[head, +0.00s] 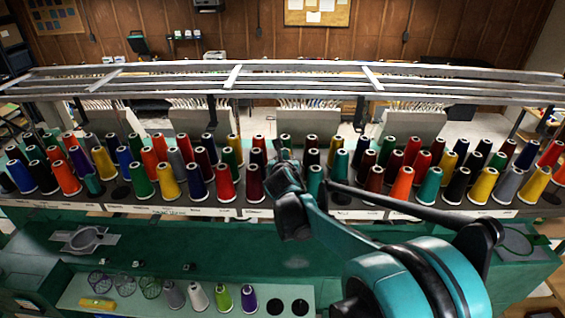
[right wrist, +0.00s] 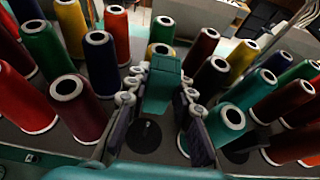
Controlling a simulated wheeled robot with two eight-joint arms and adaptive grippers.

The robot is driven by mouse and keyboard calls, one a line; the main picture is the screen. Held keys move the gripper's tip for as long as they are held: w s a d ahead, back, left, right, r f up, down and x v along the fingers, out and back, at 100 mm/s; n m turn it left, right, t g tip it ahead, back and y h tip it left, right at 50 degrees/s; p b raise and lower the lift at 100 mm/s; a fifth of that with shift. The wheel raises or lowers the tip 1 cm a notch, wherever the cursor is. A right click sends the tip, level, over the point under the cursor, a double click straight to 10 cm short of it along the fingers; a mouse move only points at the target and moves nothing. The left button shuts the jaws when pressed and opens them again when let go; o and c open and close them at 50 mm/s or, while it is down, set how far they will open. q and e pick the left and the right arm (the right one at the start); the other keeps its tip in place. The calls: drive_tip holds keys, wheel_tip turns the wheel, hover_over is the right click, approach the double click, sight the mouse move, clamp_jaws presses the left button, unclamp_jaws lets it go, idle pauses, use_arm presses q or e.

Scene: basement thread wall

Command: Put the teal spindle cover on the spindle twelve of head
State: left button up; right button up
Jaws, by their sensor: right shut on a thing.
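My right gripper (head: 285,165) reaches over the middle of the thread rack, and its fingers (right wrist: 158,97) are shut on a teal, block-like piece, which I take as the teal spindle cover (right wrist: 163,82). The cover stands between the two fingers in the right wrist view; the gripper hides it in the head view. Just below it in the right wrist view is a bare dark round base (right wrist: 145,137) on the rack, among thread cones. I cannot tell whether the cover touches anything below. My left gripper is not in view.
Thread cones crowd close around the gripper, including a maroon cone (right wrist: 75,100) on the left and a teal cone (right wrist: 225,125) on the right. A metal rail frame (head: 235,78) runs behind. The green table (head: 200,245) in front has clear room.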

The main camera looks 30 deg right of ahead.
wheel_tip(320, 180, down, 5)
drive_tip(key=b, duration=0.3)
drive_tip(key=shift+s+a+r, duration=0.1)
drive_tip(key=shift+s, duration=0.05)
drive_tip(key=shift+s+a+f+b, duration=0.2)
drive_tip(key=shift+s+f+b, duration=0.2)
drive_tip(key=shift+f+b, duration=0.25)
clamp_jaws()
wheel_tip(320, 180, down, 3)
drive_tip(key=shift+w+f+b, duration=0.15)
drive_tip(key=shift+b, duration=1.05)
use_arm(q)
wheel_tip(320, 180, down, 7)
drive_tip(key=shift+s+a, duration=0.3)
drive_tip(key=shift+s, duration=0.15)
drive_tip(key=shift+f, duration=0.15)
use_arm(e)
drive_tip(key=shift+s, duration=0.2)
use_arm(q)
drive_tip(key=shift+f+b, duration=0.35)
drive_tip(key=shift+b, duration=0.2)
use_arm(e)
drive_tip(key=shift+f, duration=0.45)
